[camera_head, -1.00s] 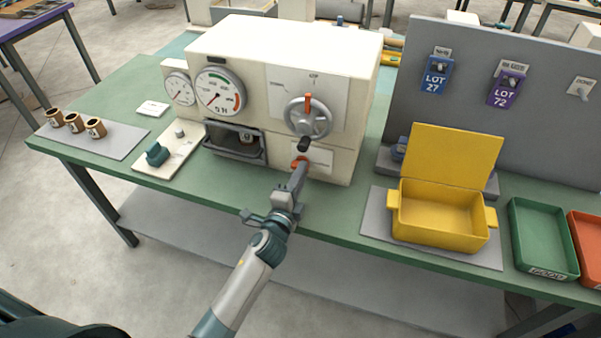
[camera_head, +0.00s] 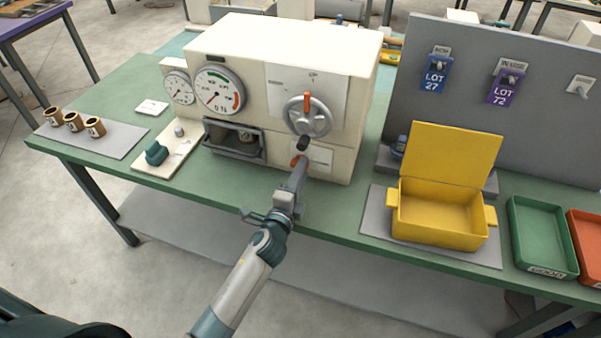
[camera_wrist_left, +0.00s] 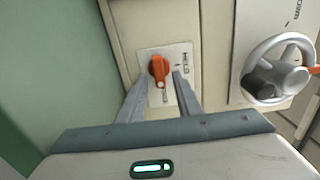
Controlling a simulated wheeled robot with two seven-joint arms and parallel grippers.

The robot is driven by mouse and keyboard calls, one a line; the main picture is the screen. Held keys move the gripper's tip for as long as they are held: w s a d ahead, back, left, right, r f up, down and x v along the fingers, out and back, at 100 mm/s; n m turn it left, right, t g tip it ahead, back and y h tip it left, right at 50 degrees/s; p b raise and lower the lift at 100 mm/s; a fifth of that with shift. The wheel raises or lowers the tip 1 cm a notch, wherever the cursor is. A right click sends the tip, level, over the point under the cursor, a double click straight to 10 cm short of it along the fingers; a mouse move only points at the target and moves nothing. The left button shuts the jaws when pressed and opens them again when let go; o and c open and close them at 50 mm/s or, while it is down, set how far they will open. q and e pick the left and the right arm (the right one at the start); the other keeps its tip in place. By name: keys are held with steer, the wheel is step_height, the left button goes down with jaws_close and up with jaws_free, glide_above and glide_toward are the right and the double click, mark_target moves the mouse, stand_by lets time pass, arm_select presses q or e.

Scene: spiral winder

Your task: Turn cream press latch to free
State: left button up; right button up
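The cream press (camera_head: 225,105) stands on the green bench. Its orange latch (camera_head: 298,161) is low on the front, under the handwheel. In the left wrist view the orange latch (camera_wrist_left: 159,69) sits on a white plate (camera_wrist_left: 181,60) with "HELD" printed to its right; smaller text under it is too small to read. My left gripper (camera_head: 302,168) reaches the latch from the front. In the wrist view the left gripper's fingers (camera_wrist_left: 161,78) are apart, one on each side of the latch's lower part; I cannot tell whether they touch it. My right gripper is not in view.
The handwheel (camera_head: 308,116) with a dark knob sits just above the latch, close to my gripper. An open tray-like door (camera_head: 233,140) is to the left. A yellow box (camera_head: 440,222) stands at right, beside a green tray (camera_head: 541,237). Brass cups (camera_head: 73,122) stand far left.

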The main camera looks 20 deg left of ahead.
arm_select(q)
steer(key=s+b, duration=0.4)
steer(key=s, duration=1.3)
steer(key=shift+s+a, duration=0.2)
steer(key=shift+a, duration=0.05)
steer(key=s+a+f+n+g, duration=0.1)
steer(key=s+f+n+g, duration=0.15)
steer(key=f, duration=1.15)
steer(key=s+f+n+g, duration=0.2)
steer(key=s+f+g, duration=0.15)
steer(key=f, duration=0.95)
steer(key=s+a+f+n+g, duration=0.1)
steer(key=s+f+n+g, duration=0.25)
steer(key=f, duration=1.05)
steer(key=s+a+f+n+g, duration=0.1)
steer(key=s+f+n+g, duration=0.1)
steer(key=s+f, duration=0.5)
steer(key=s+a+f+n+g, duration=0.2)
steer(key=s+f, duration=0.4)
steer(key=s, duration=0.8)
steer(key=s+a+f+n+g, duration=0.2)
steer(key=s+f, duration=0.5)
steer(key=s, duration=0.4)
steer(key=shift+f+n+g+y, duration=0.3)
steer(key=shift+n+g, duration=0.45)
steer(key=shift+n, duration=0.35)
